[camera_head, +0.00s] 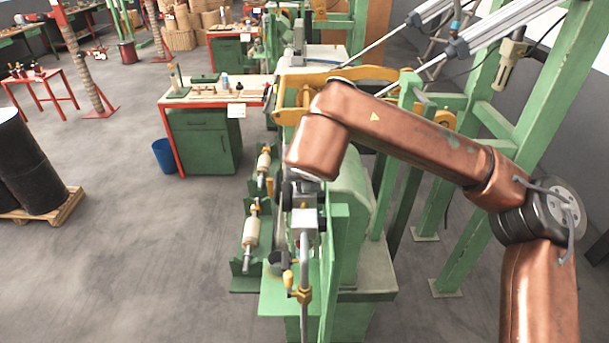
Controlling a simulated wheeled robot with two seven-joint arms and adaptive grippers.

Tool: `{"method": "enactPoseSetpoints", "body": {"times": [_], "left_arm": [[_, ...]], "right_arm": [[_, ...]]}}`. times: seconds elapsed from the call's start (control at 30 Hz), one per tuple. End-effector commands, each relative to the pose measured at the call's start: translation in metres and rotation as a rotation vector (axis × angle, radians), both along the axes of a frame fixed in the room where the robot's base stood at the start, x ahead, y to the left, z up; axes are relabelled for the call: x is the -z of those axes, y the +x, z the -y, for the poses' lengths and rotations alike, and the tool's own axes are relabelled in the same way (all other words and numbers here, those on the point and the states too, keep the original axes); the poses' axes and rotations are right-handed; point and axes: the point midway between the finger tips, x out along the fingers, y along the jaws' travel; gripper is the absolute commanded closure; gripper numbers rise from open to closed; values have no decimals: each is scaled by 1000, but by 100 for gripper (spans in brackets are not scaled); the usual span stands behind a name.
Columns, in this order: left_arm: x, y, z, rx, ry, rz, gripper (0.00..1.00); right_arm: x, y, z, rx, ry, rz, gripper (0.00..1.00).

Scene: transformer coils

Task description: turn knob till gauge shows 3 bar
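My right arm, copper coloured, reaches in from the right, with its wrist pointing down over a green machine (347,215). My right gripper (300,192) is a dark shape under the wrist. It is small and mostly hidden, so I cannot tell if its fingers are open or touching anything. Just below it is a grey metal block (304,220) on a vertical pipe (305,258). A small yellow-orange handle (288,280) and a brass fitting (303,296) sit lower on the pipe. I cannot make out the knob or a gauge face. My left gripper is not in view.
Green posts (470,200) and silver cylinders (430,25) stand at the right. A green workbench (205,145), a blue bin (165,155) and a black drum (30,165) on a pallet (50,212) are to the left. The floor at the lower left is clear.

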Motion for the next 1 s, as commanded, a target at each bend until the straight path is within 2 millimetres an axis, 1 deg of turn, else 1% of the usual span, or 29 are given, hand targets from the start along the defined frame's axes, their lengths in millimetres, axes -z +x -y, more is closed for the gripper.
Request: {"method": "enactPoseSetpoints", "body": {"times": [0.53,0.57,0.8,1.0], "left_arm": [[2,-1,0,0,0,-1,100],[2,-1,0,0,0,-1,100],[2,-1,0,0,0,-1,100],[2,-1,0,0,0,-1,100]], "right_arm": [[0,0,0,22,-1,0,94],[0,0,0,22,-1,0,68],[0,0,0,22,-1,0,51],[0,0,0,21,0,-1,51]]}}
